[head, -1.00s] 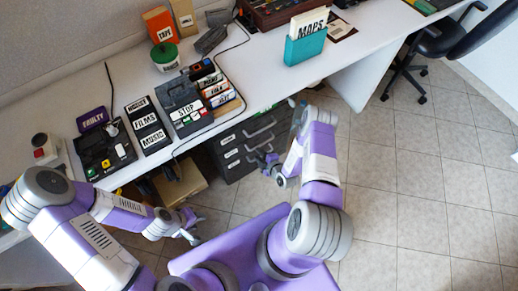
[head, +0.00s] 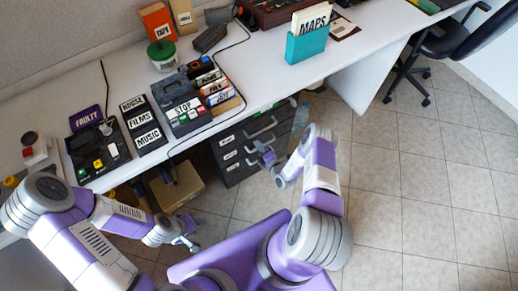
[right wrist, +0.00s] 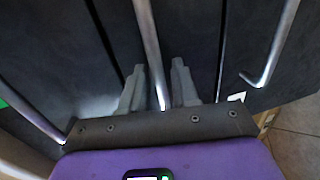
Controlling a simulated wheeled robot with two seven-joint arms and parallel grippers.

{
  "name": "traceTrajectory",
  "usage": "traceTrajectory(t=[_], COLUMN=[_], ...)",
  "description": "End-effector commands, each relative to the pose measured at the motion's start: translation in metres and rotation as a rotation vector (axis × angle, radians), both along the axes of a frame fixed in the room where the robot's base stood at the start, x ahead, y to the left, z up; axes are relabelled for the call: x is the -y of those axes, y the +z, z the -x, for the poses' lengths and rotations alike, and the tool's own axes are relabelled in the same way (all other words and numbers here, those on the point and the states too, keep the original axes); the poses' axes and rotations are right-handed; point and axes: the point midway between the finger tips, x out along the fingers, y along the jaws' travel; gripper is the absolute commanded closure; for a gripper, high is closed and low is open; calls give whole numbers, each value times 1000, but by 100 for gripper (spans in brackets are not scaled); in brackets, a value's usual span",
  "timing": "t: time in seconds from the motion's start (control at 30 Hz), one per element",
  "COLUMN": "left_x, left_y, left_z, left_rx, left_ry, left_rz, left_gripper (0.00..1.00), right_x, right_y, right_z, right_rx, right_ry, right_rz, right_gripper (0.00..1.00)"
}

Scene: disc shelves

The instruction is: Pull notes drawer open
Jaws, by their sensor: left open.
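The dark drawer cabinet (head: 242,172) stands under the desk, with several drawers, metal bar handles and small white labels too small to read. I cannot tell which drawer is the notes drawer. The drawers look shut. My right gripper (head: 264,153) is at the cabinet front by a middle handle. In the right wrist view, its two grey fingers (right wrist: 160,90) stand apart with a metal handle bar (right wrist: 149,40) running between them; gaps show on both sides. My left gripper (head: 190,240) is open and empty over the floor at lower left, away from the cabinet.
A cardboard box (head: 180,187) sits on the floor left of the cabinet. A bottle (head: 300,115) stands at its right. The white desk (head: 265,85) overhangs the cabinet and carries several devices. Tiled floor (head: 420,190) is clear at right; an office chair (head: 440,40) is farther off.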

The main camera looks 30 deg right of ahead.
Motion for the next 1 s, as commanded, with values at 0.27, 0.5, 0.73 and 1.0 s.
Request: traceTrajectory(t=[0.27, 0.5, 0.73, 1.0], left_x=[0, 0, 0, 0], left_y=[0, 0, 0, 8], left_z=[0, 0, 0, 0], left_rx=[0, 0, 0, 0], left_ry=[0, 0, 0, 0], left_rz=[0, 0, 0, 0], left_gripper=[57, 57, 57, 57], right_x=[0, 0, 0, 5], right_y=[1, 1, 1, 2], right_z=[-2, -1, -1, 18], right_rx=[0, 1, 1, -2], right_ry=[0, 0, 0, -11], right_rz=[-1, -1, -1, -3], right_gripper=[73, 100, 100, 100])
